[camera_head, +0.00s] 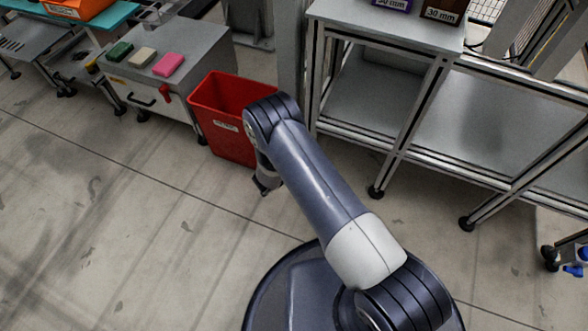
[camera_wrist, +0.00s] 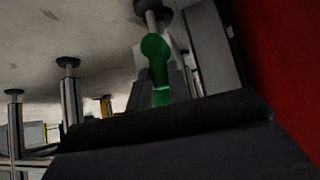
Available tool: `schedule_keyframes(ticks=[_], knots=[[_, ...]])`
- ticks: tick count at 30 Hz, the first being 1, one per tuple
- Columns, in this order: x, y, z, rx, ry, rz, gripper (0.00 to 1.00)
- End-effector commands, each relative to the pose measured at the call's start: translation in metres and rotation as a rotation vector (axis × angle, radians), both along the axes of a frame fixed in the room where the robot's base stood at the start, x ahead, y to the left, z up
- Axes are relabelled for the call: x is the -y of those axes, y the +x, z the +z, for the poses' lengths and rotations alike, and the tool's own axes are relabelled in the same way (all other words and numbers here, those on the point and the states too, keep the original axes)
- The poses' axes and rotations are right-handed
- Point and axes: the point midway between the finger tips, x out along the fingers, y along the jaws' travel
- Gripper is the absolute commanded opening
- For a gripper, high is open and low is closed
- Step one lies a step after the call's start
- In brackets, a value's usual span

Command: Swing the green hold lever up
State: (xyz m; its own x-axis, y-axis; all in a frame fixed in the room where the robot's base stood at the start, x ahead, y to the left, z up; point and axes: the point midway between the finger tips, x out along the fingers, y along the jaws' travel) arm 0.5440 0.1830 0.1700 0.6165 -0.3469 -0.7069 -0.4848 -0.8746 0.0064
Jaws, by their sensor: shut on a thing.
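The green hold lever (camera_wrist: 158,68) shows in the middle of the wrist view, with a rounded end and a shaft running down behind a dark edge. My gripper (camera_head: 265,187) is low beside the red bin in the head view, pointing downward. It is shut on the green lever, with grey finger shapes close around the shaft in the wrist view. The lever does not show in the head view, and its base is hidden in the wrist view.
A red bin (camera_head: 214,124) stands just left of my gripper. A grey cabinet (camera_head: 193,52) with coloured blocks is farther left. A metal-framed workbench (camera_head: 345,20) stands to the right. Open floor (camera_head: 130,220) lies at the front left.

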Motion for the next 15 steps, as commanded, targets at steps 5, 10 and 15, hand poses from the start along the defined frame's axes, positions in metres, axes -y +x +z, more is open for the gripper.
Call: schedule_keyframes(ticks=[5, 10, 15], knots=[[-0.0007, 0.0017, 0.0004, 0.001, -0.007, 0.003, 0.00], [-0.0007, 0.0019, 0.0005, 0.001, -0.007, 0.003, 0.00], [-0.0007, 0.0019, 0.0006, 0.001, -0.006, 0.002, 0.24]])
